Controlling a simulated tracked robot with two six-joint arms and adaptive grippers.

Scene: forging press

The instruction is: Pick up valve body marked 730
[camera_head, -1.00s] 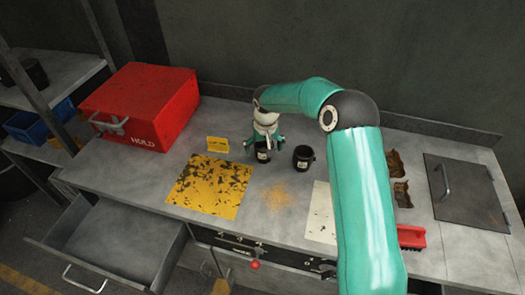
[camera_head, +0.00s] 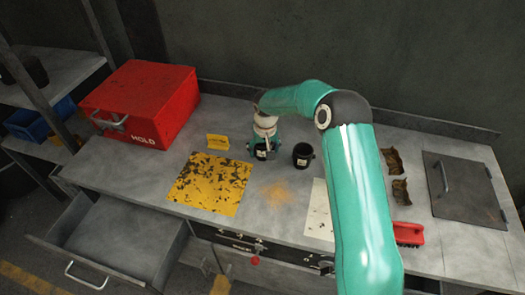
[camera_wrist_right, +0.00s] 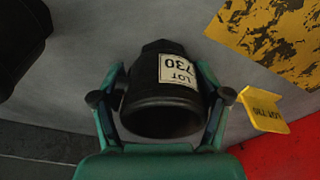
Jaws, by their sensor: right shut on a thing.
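The valve body marked 730 (camera_wrist_right: 165,105) is a black, cup-like part with a white "LOT 730" label. In the right wrist view it sits between the two fingers of my right gripper (camera_wrist_right: 163,105), which is shut on it. In the head view the held valve body (camera_head: 261,153) shows below my right gripper (camera_head: 263,148), at the bench; I cannot tell whether it touches the surface. A second black valve body (camera_head: 302,155) with a white label stands upright just to the right, apart from it. My left gripper is not in view.
A yellow sign (camera_head: 217,142) stands behind a worn yellow mat (camera_head: 210,183). A red HOLD box (camera_head: 140,103) is at the left, above an open drawer (camera_head: 120,242). A white sheet (camera_head: 318,208), red brush (camera_head: 408,234) and grey lidded plate (camera_head: 464,190) lie to the right.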

